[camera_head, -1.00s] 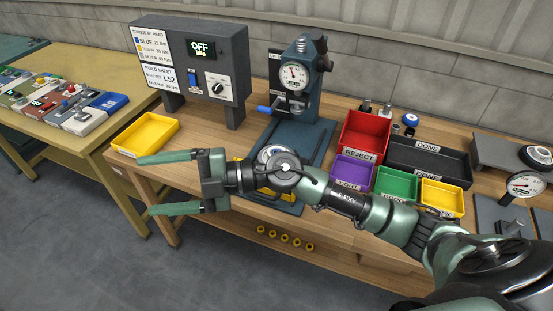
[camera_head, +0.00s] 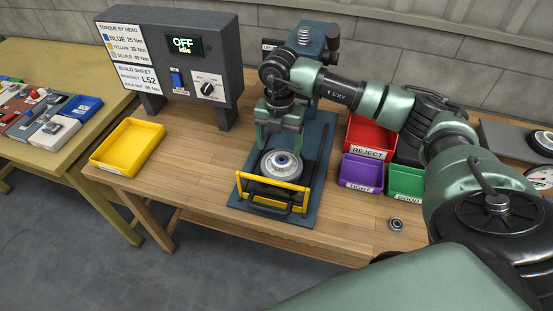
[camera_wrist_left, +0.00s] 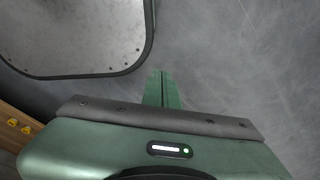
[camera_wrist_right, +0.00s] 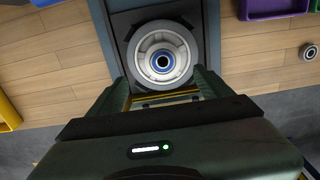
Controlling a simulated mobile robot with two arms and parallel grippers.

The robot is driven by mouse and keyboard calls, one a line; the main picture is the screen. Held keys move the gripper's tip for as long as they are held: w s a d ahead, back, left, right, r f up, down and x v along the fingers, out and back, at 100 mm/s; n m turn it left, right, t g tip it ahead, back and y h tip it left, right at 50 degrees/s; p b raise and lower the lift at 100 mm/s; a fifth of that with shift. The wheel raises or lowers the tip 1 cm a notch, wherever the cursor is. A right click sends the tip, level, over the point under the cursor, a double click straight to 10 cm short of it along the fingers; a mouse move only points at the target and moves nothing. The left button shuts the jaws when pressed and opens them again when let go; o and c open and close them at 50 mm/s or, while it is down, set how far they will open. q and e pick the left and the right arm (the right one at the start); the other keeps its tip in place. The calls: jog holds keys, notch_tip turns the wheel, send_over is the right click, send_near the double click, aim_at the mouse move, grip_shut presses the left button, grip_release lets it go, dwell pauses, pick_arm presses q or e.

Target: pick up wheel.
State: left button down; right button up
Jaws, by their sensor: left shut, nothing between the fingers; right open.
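The wheel (camera_head: 281,164) has a dark tyre, a pale grey rim and a blue ring at its hub. It lies flat on the dark blue press base (camera_head: 318,185), behind a yellow-barred frame (camera_head: 272,189). My right gripper (camera_head: 280,147) points down just above the wheel, open and empty. In the right wrist view its fingers stand to either side of the wheel (camera_wrist_right: 162,56), near its lower edge; contact cannot be told. My left gripper (camera_wrist_left: 162,88) is shut and empty over grey floor in the left wrist view; it is not seen in the head view.
A yellow tray (camera_head: 128,146) stands left. Red (camera_head: 368,137), purple (camera_head: 361,172) and green (camera_head: 406,181) bins stand right. A small round part (camera_head: 396,224) lies on the bare front right wood. The control box (camera_head: 172,62) reads OFF, idle.

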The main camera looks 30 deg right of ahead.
aim_at(282, 159)
jog(key=shift+s+d+f+p, duration=0.35)
jog(key=shift+s+f+p, duration=0.2)
jog(key=shift+f+p, duration=0.1)
jog(key=shift+w+d+f+p, duration=0.15)
jog(key=shift+f+p, duration=0.05)
jog(key=shift+f, duration=0.2)
jog(key=shift+w+d+f+p, duration=0.1)
jog(key=shift+f+p, duration=0.05)
jog(key=shift+f, duration=0.25)
jog(key=shift+w+f, duration=0.2)
jog(key=shift+f, duration=0.45)
jog(key=shift+w+f, duration=0.2)
jog(key=shift+f, duration=0.6)
jog(key=c, duration=1.3)
pick_arm(q)
jog(key=shift+g, duration=0.3)
jog(key=s, duration=0.1)
jog(key=s+r, duration=0.1)
jog(key=s, duration=0.1)
jog(key=s+r, duration=0.1)
jog(key=shift+s+r, duration=0.15)
jog(key=shift+s, duration=0.2)
pick_arm(e)
jog(key=shift+r, duration=0.1)
grip_shut()
